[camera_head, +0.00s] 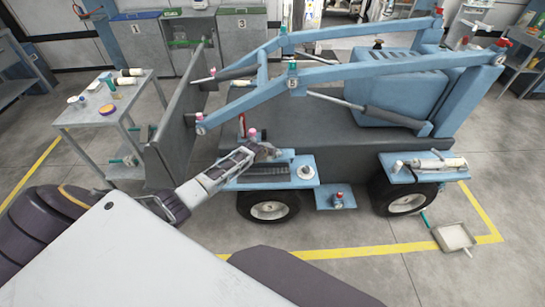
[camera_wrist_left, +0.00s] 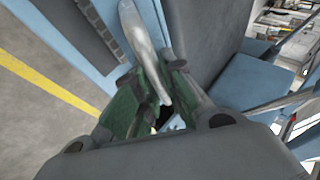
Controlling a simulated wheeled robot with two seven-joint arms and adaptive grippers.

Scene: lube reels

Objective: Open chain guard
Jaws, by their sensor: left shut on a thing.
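My left gripper (camera_head: 264,151) reaches the near side of the blue loader (camera_head: 330,80), beside a dark chain-like strip (camera_head: 285,166) on a blue ledge. In the left wrist view, the gripper's green-padded fingers (camera_wrist_left: 152,92) are closed on a smooth grey curved piece (camera_wrist_left: 143,40), tilted upward. This piece seems to be the chain guard, but the fingers hide its lower end and I cannot tell how it is hinged. The chain strip (camera_wrist_left: 100,28) shows beside it, uncovered in this view. My right gripper is not in view.
A grey cart (camera_head: 75,118) with small bottles stands at the left. The loader's bucket plate (camera_head: 170,140) rises just left of my gripper. A blue step (camera_head: 336,202) juts out between the wheels. A dustpan (camera_head: 454,236) lies on the floor at right.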

